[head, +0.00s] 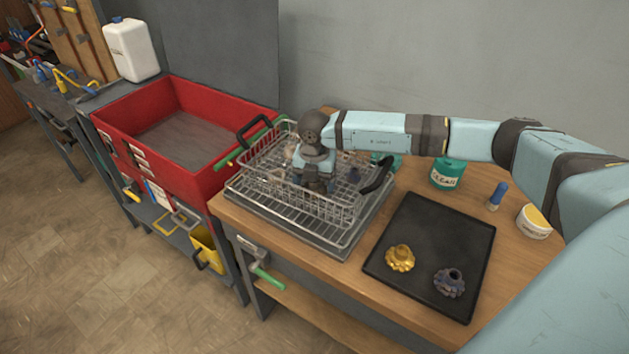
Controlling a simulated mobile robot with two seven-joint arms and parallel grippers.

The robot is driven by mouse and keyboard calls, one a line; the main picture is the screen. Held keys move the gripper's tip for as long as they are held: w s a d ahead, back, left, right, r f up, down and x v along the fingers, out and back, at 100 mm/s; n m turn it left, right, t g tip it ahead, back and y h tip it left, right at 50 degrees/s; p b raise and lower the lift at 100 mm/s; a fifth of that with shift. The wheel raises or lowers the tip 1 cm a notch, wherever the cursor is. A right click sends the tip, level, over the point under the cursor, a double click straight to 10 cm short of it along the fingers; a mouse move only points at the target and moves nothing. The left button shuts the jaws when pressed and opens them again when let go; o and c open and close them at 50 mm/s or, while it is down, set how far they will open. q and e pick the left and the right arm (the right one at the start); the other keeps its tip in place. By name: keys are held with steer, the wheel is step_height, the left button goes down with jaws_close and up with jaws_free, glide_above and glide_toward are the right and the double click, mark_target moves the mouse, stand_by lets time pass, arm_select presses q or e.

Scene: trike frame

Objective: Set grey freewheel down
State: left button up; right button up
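My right gripper (318,186) points down into the wire basket (340,211), its fingertips low among the wires. The wires and the gripper's own body hide its fingertips, so I cannot tell whether it is open or shut, or whether it holds a freewheel. I cannot make out a grey freewheel for certain. A dark blue-grey toothed part (449,282) lies on the black tray (428,229), right of a gold toothed part (400,258). My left gripper is not in view.
The basket with black handles stands on a metal drip tray (335,244). A red wash basin (200,165) is at left. A green tin (447,174), a blue-topped brush (496,196) and a yellow-white tub (534,222) stand behind the black tray, whose back half is clear.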

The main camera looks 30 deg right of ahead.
steer(key=shift+r, duration=0.1)
steer(key=shift+r, duration=0.25)
step_height(320, 180, up, 12)
steer(key=b, duration=0.1)
steer(key=shift+f, duration=0.15)
stand_by(0.4)
